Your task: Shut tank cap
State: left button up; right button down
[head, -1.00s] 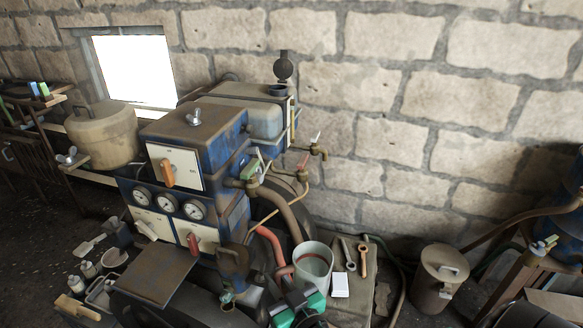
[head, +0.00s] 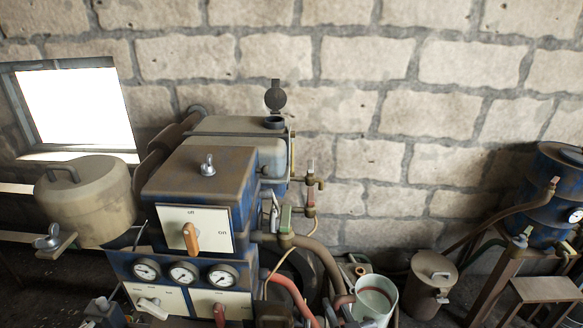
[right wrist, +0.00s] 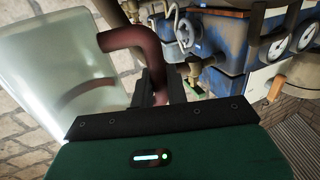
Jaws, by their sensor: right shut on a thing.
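The tank cap (head: 275,97) is a dark round disc standing upright and open on its hinge. It is just above the dark filler neck (head: 274,122) on the grey tank (head: 225,127) behind the blue engine box. My right gripper (right wrist: 158,88) is shut on the brown-red curved handle (right wrist: 135,36) of a pale translucent jug (right wrist: 65,75). In the head view this jug (head: 374,299) is at the bottom edge, low and right of the engine, well away from the cap. My left gripper is not in view.
The blue engine box (head: 200,190) with its orange switch and gauges stands in front of the tank. A beige lidded pot (head: 88,200) is at left. A valve with pipes (head: 312,185) sticks out right of the tank. A lidded canister (head: 432,283) stands at right.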

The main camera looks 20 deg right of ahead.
aim_at(275, 97)
jog(key=k+l, duration=0.2)
jog(key=l, duration=0.2)
jog(key=k+l, duration=0.2)
jog(key=l, duration=0.2)
jog(key=k+l, duration=0.1)
jog(key=l, duration=0.95)
jog(key=k+l, duration=0.15)
jog(key=l, duration=0.35)
jog(key=l+u, duration=0.1)
jog(key=l, duration=0.4)
jog(key=i+l, duration=0.15)
jog(key=l, duration=0.25)
jog(key=i+l, duration=0.15)
jog(key=l, duration=0.25)
jog(key=i+l, duration=0.2)
jog(key=l, duration=0.2)
jog(key=i+l+u, duration=0.1)
jog(key=l, duration=0.3)
jog(key=i+l, duration=0.2)
jog(key=l, duration=0.2)
jog(key=i+l, duration=0.1)
jog(key=i, duration=0.65)
jog(key=i+l+u, duration=0.1)
jog(key=i, duration=0.65)
